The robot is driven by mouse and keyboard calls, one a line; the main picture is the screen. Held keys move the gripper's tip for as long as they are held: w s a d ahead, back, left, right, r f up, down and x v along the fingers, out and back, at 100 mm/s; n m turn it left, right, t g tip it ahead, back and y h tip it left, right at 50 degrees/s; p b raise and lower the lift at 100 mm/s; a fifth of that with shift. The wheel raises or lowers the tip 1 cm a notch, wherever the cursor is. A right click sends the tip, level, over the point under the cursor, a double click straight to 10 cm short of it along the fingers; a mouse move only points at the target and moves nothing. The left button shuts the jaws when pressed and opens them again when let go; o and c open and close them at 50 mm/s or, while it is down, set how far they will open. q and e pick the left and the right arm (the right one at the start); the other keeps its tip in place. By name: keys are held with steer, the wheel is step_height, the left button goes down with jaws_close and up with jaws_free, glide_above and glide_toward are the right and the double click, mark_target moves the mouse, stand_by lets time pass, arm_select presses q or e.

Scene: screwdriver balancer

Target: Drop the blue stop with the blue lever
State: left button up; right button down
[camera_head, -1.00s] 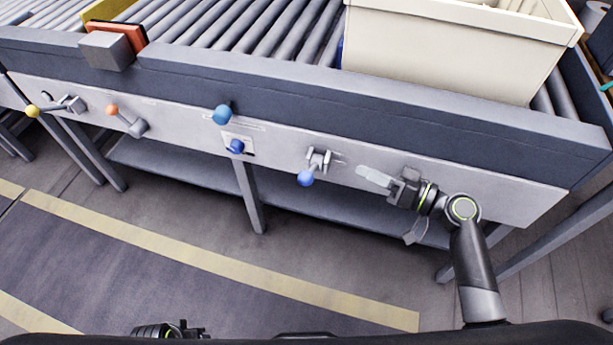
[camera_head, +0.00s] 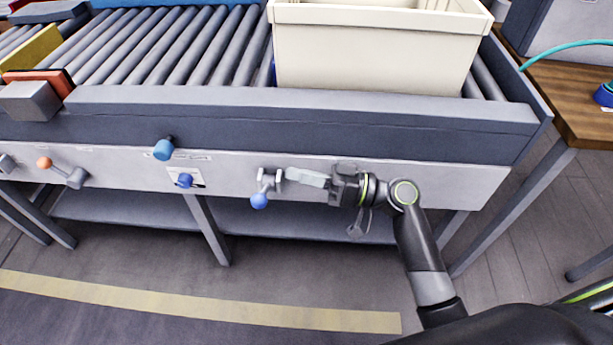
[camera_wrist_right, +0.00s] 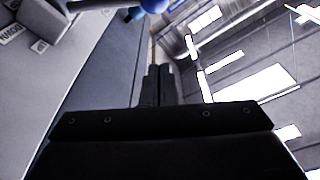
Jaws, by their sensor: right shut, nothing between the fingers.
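The blue lever (camera_head: 259,200) hangs from a grey bracket on the conveyor's front panel, its blue ball pointing down. My right gripper (camera_head: 290,174) is shut and empty, with its fingertips just right of the lever's bracket; I cannot tell whether they touch it. In the right wrist view the shut fingers (camera_wrist_right: 157,85) point towards a blue ball (camera_wrist_right: 153,5) at the top edge. A thin blue sliver (camera_head: 273,72) shows at the left side of the cream bin; it may be part of the blue stop, mostly hidden. My left gripper is out of view.
A cream bin (camera_head: 370,62) stands on the rollers. Left along the panel are a lighter blue ball (camera_head: 164,149), a blue knob (camera_head: 184,180) and an orange-ended lever (camera_head: 45,163). An orange block (camera_head: 40,78) is at far left. A wooden table (camera_head: 575,110) stands right.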

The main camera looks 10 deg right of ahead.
steer(key=r, duration=0.1)
glide_above(265, 191)
steer(key=d, duration=0.1)
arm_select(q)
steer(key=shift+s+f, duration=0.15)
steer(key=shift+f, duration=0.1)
arm_select(e)
steer(key=shift+s+f, duration=1.45)
steer(key=shift+f, duration=0.25)
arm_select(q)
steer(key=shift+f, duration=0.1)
